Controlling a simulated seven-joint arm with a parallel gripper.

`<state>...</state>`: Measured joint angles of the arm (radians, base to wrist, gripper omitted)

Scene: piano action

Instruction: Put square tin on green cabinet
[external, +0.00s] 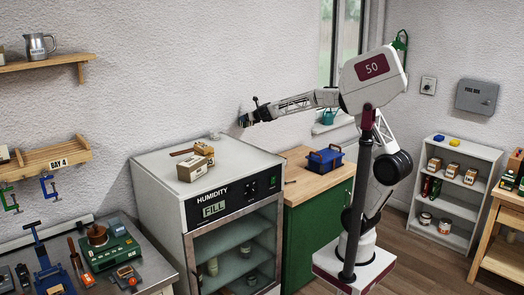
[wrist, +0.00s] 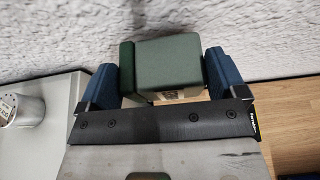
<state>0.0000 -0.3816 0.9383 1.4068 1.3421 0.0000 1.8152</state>
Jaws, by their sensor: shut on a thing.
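My gripper (external: 250,115) is high up near the back wall, around the gap between the white humidity cabinet and the green cabinet (external: 300,238). In the wrist view my gripper (wrist: 162,78) has its blue fingers shut on the sides of a green square tin (wrist: 168,62). A darker green strip (wrist: 127,68) shows between the tin and the left finger. The tin is held in the air; its underside is hidden. In the external view the tin is too small to make out clearly. The green cabinet has a light wooden top (external: 296,160).
A blue box (external: 323,160) stands on the wooden top, towards the right. The humidity cabinet (external: 160,185) is taller and carries small boxes (external: 193,168). A silver can (wrist: 8,110) shows at left in the wrist view. The textured wall is close behind.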

